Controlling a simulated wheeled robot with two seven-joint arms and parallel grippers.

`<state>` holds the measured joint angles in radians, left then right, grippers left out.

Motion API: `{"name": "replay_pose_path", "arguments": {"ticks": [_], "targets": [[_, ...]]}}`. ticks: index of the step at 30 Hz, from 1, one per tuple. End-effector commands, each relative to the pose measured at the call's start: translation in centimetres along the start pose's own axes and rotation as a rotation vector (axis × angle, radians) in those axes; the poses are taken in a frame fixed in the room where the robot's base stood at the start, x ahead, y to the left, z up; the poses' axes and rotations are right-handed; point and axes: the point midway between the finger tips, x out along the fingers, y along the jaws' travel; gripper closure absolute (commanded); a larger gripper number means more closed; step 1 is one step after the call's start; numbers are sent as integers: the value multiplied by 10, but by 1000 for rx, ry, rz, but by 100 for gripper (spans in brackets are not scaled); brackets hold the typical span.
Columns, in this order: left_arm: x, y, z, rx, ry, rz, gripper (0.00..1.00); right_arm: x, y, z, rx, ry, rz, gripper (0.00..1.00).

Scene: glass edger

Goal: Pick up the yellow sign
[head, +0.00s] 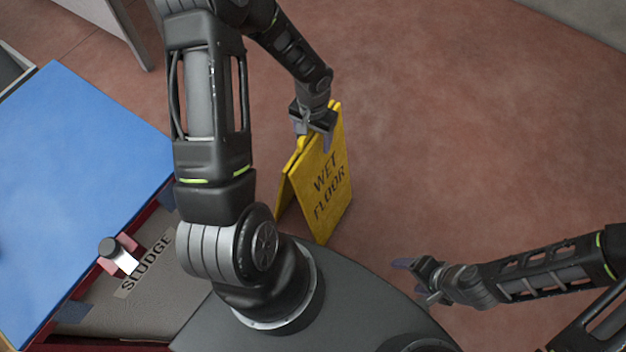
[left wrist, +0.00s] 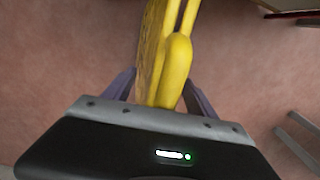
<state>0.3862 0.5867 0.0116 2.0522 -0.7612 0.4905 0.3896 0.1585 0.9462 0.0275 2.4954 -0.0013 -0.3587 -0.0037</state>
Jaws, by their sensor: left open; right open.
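The yellow sign (head: 325,185) stands on the red floor as a folded A-frame, with "WET FLOOR" on its face. My left gripper (head: 318,128) is at its top edge, coming from above. In the left wrist view the top of the sign (left wrist: 175,65) lies between the two open fingers of my left gripper (left wrist: 160,92), with a gap visible at the right finger. My right gripper (head: 405,270) is open and empty, low at the right, well apart from the sign.
A light table leg (head: 135,40) is at the upper left. The red floor (head: 470,130) right of the sign is clear up to the grey wall (head: 590,20).

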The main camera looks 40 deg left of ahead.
Motion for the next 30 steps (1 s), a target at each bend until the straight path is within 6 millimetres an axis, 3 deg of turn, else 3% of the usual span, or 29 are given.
{"name": "replay_pose_path", "arguments": {"ticks": [3, 26, 30], "targets": [[0, 0, 0, 0, 0, 0, 36, 0, 0, 0, 0, 0, 0, 27], [0, 0, 0, 0, 0, 0, 98, 0, 0, 0, 0, 0, 0, 27], [0, 0, 0, 0, 0, 0, 100, 0, 0, 0, 0, 0, 0, 27]]}}
